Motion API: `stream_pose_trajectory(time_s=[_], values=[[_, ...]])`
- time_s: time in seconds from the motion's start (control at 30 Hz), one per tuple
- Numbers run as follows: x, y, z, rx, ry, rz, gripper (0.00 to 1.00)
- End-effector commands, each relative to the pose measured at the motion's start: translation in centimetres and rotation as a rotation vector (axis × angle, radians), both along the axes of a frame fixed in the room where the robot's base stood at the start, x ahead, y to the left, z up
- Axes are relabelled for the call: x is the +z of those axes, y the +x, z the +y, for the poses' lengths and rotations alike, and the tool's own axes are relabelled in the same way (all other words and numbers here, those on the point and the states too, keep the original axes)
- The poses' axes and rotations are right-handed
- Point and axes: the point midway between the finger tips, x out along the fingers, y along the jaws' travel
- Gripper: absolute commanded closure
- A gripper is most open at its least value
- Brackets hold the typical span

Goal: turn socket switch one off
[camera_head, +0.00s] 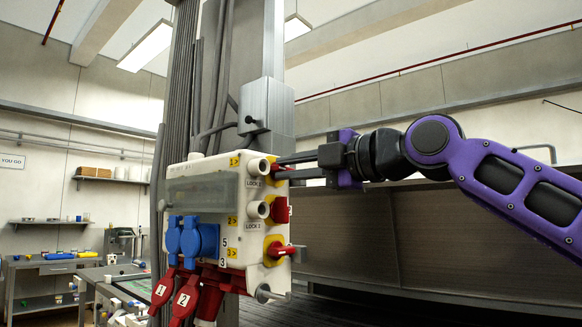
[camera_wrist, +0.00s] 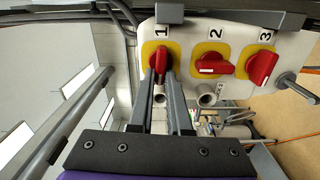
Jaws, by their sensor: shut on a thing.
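Socket switch one is a red knob (camera_wrist: 160,57) on a yellow plate marked 1, at the left of the row in the wrist view. In the head view it is mostly hidden behind my fingertips. My gripper (camera_wrist: 161,76) has a finger on each side of the knob's handle and is shut on it. My gripper also shows in the head view (camera_head: 283,172), reaching in from the right to the upper side of the white socket box (camera_head: 208,170). The knob's handle points slightly off the line of my fingers.
Red switch two (camera_wrist: 214,65) and red switch three (camera_wrist: 262,67) sit beside switch one. Grey lock cylinders (camera_head: 257,166) stick out of the box close to my fingers. Blue sockets (camera_head: 190,240) and red plugs (camera_head: 186,295) are on its front. A metal column (camera_head: 262,110) stands behind.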

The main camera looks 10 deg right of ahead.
Motion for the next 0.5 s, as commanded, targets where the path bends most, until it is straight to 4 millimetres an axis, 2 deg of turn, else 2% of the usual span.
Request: stream_pose_trajectory(time_s=[0.5], values=[[-0.13, 0.00, 0.02, 0.000, -0.078, -0.056, 1.00]])
